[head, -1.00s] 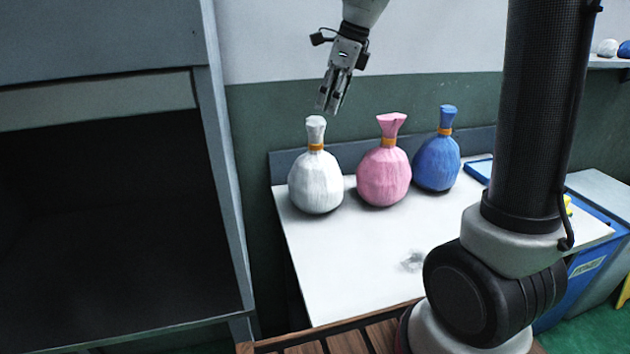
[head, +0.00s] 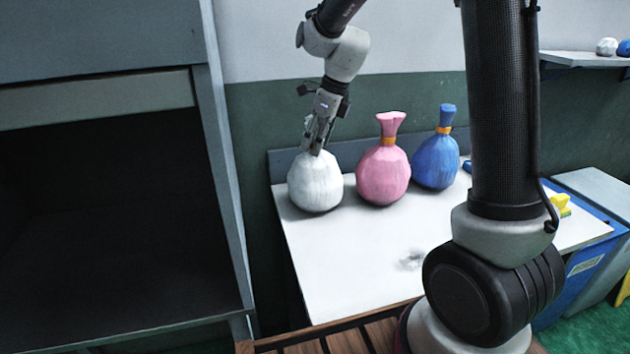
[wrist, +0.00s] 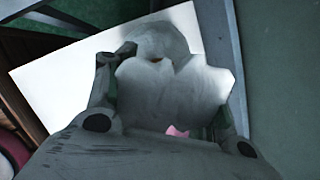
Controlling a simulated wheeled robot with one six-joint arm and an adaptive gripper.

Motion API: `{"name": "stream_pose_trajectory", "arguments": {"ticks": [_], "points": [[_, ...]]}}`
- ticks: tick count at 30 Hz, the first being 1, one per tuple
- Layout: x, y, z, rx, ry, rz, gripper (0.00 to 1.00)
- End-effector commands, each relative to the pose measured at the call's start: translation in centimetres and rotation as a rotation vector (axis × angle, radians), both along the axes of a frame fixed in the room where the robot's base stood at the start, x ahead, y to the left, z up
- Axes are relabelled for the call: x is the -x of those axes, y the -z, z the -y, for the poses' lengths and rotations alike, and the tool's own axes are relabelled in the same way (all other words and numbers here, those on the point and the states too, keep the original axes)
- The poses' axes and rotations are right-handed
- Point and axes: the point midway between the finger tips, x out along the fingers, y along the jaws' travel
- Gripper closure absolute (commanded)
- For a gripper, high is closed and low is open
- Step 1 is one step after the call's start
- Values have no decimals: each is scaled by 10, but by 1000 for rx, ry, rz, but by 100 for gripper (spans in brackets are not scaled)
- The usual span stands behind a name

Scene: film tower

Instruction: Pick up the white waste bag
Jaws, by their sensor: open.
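The white waste bag (head: 315,186) stands upright on the white table (head: 345,270), at its back left. My gripper (head: 316,143) points down at the top of the bag, and its fingers hide the tied neck in the head view. In the wrist view the bag's pale top (wrist: 170,88) fills the space between my open fingers (wrist: 168,100). The fingers are around the neck; I cannot tell whether they touch it.
A pink bag (head: 383,174) stands close to the right of the white one, and a blue bag (head: 436,162) stands further right. A grey cabinet (head: 222,170) with a dark opening is at the left. The front of the table is mostly clear.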

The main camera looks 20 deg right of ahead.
Motion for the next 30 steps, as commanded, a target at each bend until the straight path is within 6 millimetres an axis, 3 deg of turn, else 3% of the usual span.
{"name": "stream_pose_trajectory", "arguments": {"ticks": [5, 14, 24, 30], "points": [[0, 0, 0, 0, -1, 0, 46], [0, 0, 0, 0, -1, 0, 99], [-1, -4, 0, 0, 0, 3, 100], [-1, -37, 0, 0, -1, 7, 100]]}}
